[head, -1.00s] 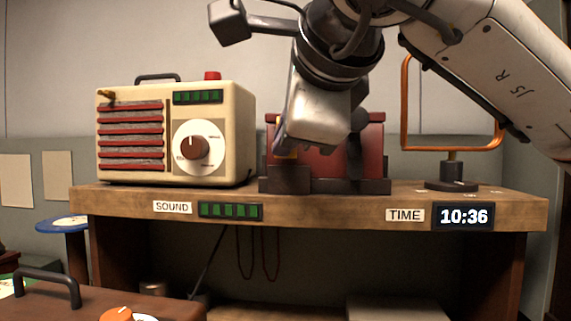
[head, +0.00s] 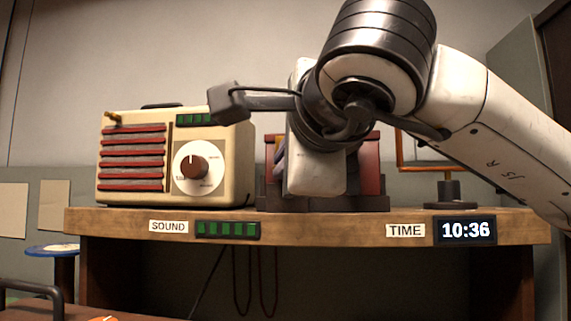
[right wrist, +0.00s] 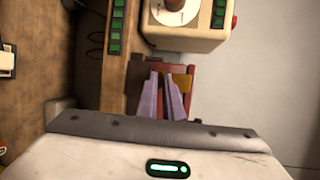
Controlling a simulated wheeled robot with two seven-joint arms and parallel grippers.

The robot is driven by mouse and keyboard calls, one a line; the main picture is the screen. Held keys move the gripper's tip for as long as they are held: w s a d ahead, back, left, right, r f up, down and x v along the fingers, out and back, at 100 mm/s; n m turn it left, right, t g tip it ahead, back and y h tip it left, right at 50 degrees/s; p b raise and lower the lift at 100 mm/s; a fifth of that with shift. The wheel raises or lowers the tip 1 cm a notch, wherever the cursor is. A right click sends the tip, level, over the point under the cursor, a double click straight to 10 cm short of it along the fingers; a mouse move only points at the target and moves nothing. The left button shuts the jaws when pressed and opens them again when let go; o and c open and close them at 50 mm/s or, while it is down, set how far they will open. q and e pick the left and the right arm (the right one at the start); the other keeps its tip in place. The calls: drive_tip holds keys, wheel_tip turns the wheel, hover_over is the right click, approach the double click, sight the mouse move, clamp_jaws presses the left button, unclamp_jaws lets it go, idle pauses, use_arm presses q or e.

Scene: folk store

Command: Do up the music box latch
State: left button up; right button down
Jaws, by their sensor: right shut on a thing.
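The music box is a dark red box (head: 368,170) on a dark base on the wooden shelf, largely hidden behind my right wrist in the head view. In the right wrist view the red box (right wrist: 190,70) shows just beyond the fingers, with a yellow patch (right wrist: 183,82) beside them. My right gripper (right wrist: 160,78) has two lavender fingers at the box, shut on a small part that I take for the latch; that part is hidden. In the head view the right gripper (head: 280,158) is at the box's left front. My left gripper is not in view.
A cream radio (head: 228,165) with a dial stands close left of the box. An orange frame on a dark stand (head: 448,192) is to the right. The wooden shelf (head: 320,226) carries a SOUND meter (head: 228,230) and a clock (head: 464,231) on its front edge.

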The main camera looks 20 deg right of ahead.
drive_tip(key=c, duration=1.9)
unclamp_jaws()
drive_tip(key=shift+w, duration=0.1)
drive_tip(key=s, duration=0.3)
drive_tip(key=s+r, duration=0.1)
drive_tip(key=s, duration=0.6)
drive_tip(key=shift+s+a+r, duration=0.1)
drive_tip(key=shift+r, duration=0.15)
